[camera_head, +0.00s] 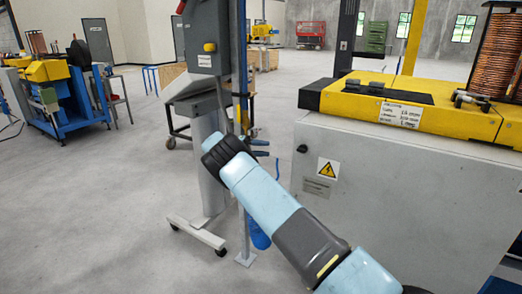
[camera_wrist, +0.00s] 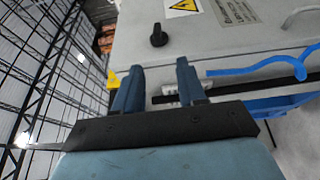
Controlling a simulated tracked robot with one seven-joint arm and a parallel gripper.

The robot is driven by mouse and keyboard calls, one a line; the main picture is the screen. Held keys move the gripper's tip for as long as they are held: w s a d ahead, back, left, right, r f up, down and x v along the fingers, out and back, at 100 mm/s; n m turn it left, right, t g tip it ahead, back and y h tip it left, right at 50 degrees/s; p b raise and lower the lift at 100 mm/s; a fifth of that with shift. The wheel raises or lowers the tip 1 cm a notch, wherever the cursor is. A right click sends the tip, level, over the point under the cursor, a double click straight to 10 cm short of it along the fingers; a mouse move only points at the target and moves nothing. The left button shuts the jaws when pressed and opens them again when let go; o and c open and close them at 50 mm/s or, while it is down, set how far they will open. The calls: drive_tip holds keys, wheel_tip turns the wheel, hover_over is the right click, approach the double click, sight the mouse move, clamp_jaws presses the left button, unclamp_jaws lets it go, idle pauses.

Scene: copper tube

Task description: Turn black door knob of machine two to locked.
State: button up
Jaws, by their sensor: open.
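The black knob (camera_head: 302,149) is on the left end of the grey cabinet door (camera_head: 400,205) of the machine in front of me. In the wrist view the knob (camera_wrist: 158,38) stands just beyond my fingertips, roughly in line with the gap between them. My gripper (camera_head: 266,148) shows in the head view as two dark blue fingers left of the knob, partly behind my arm. In the wrist view my gripper (camera_wrist: 160,66) is open and empty, apart from the knob.
A yellow warning sign (camera_head: 328,168) and a grey label (camera_head: 316,187) are on the door. A grey control post (camera_head: 208,115) on a wheeled base stands close to my arm. A blue strap or hose (camera_wrist: 265,65) lies near the right finger.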

drive_tip(key=shift+a, duration=0.3)
